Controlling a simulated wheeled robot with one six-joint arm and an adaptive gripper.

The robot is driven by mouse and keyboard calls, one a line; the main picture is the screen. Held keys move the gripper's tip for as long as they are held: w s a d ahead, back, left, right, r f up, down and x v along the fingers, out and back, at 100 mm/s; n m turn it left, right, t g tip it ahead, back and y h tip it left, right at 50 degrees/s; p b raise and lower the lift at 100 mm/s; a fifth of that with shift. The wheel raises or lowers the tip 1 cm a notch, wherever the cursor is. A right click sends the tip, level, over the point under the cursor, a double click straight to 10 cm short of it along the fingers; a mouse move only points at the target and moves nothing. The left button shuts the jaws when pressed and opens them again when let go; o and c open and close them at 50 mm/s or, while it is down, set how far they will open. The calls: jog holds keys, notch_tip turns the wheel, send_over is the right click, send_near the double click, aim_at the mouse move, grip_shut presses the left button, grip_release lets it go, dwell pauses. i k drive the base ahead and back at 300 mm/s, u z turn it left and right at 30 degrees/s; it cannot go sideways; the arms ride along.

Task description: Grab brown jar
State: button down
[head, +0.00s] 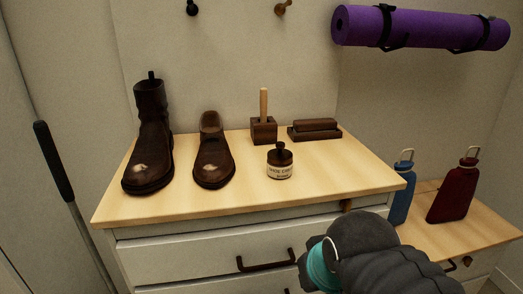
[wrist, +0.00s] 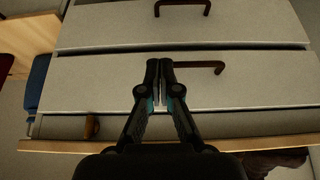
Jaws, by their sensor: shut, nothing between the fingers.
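The brown jar (head: 280,163) stands upright on the dresser top, with a cream label and a dark knobbed lid. It is right of the brown shoe and in front of the wooden block with a handle. My gripper (wrist: 160,65) shows in the wrist view in front of the drawer fronts, its two fingers together and empty. In the head view my arm is at the lower right, in front of the dresser and apart from the jar; the fingertips are hidden there. I cannot make out the jar in the wrist view.
On the wooden dresser top (head: 240,195) stand a tall boot (head: 150,140), a low shoe (head: 212,155), a block with an upright handle (head: 264,131) and a brush (head: 314,130). Blue (head: 403,190) and red (head: 455,192) bottles stand at right. A drawer handle (head: 265,262) sticks out in front.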

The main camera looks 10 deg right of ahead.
aim_at(279, 172)
jog(key=u, duration=1.95)
jog(key=k, duration=0.85)
jog(key=z, duration=0.3)
